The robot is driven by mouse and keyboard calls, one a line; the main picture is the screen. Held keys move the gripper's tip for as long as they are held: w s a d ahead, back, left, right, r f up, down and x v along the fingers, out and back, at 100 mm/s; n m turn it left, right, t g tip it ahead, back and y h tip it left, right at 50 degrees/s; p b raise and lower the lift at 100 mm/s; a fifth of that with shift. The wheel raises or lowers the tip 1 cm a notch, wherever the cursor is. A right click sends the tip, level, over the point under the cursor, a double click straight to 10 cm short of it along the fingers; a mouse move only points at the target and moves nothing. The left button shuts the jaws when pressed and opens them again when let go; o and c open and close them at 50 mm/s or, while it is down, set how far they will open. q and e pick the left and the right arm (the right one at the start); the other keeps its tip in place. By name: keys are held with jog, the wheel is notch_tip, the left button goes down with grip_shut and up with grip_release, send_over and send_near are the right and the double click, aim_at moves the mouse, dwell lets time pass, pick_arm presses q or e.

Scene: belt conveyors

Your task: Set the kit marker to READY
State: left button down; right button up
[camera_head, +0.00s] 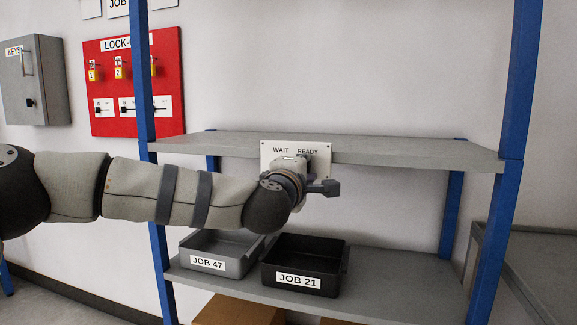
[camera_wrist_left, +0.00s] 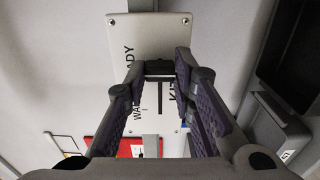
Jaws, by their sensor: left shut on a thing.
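The kit marker plate (camera_head: 268,152) is white, fixed to the front edge of the upper shelf, with WAIT on its left and READY on its right. It also shows turned on its side in the left wrist view (camera_wrist_left: 150,35), with a dark slot line running toward WAIT. My left gripper (camera_head: 312,176) is at the plate below READY and hides its lower part in the head view. In the wrist view the left gripper (camera_wrist_left: 159,75) is shut on the dark marker knob (camera_wrist_left: 158,68), which sits beside READY. My right gripper is not in view.
A grey JOB 47 bin (camera_head: 208,263) and a black JOB 21 bin (camera_head: 298,280) stand on the lower shelf (camera_head: 400,285). Blue posts (camera_head: 513,110) frame the shelves. A red lock board (camera_head: 120,120) and a grey key cabinet (camera_head: 36,80) hang at the left.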

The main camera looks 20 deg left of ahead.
pick_arm(q)
jog(key=shift+d, duration=0.2)
jog(key=c, duration=1.4)
grip_release()
jog(key=shift+d, duration=0.15)
jog(key=shift+o, duration=0.2)
jog(key=s, duration=1.2)
jog(key=shift+a, duration=0.3)
